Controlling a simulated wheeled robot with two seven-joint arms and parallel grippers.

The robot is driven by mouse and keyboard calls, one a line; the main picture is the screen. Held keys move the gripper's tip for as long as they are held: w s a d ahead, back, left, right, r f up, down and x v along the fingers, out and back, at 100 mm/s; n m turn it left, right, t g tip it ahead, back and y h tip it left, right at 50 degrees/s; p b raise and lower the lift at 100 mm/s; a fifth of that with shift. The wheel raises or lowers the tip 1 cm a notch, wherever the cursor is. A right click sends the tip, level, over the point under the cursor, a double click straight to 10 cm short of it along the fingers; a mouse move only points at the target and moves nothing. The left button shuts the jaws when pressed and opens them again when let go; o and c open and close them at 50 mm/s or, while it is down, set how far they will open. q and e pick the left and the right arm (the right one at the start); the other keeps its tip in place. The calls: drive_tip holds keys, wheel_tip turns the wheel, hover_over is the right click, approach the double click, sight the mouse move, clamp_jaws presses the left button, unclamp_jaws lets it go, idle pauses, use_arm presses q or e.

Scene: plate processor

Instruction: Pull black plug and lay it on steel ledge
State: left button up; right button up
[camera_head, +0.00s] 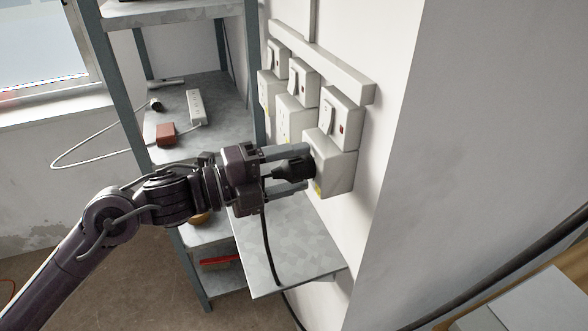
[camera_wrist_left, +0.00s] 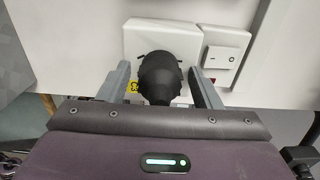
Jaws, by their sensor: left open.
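The black plug (camera_head: 293,168) sits against the nearest white wall socket (camera_head: 337,172), with its black cable (camera_head: 268,245) hanging down past the ledge. In the left wrist view the plug (camera_wrist_left: 160,78) stands in front of the white socket plate (camera_wrist_left: 178,40). My left gripper (camera_head: 296,169) is open, with one finger on each side of the plug. The left wrist view shows gaps between the fingers (camera_wrist_left: 162,84) and the plug. The steel ledge (camera_head: 290,250) is below the gripper and looks bare apart from the cable crossing it. My right gripper is not in view.
More white sockets and switches (camera_head: 297,85) line the wall beyond. A grey metal shelf unit (camera_head: 205,130) stands at the back left, holding a white power strip (camera_head: 196,107) and a red-brown block (camera_head: 166,134). A wooden surface (camera_head: 530,305) shows at the lower right.

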sight(275, 174)
use_arm(q)
clamp_jaws()
drive_tip(key=shift+a, duration=0.25)
drive_tip(key=shift+b+v, duration=0.35)
drive_tip(key=shift+v, duration=0.45)
drive_tip(key=shift+b+v, duration=0.7)
drive_tip(key=shift+v, duration=1.3)
drive_tip(key=shift+s, duration=0.1)
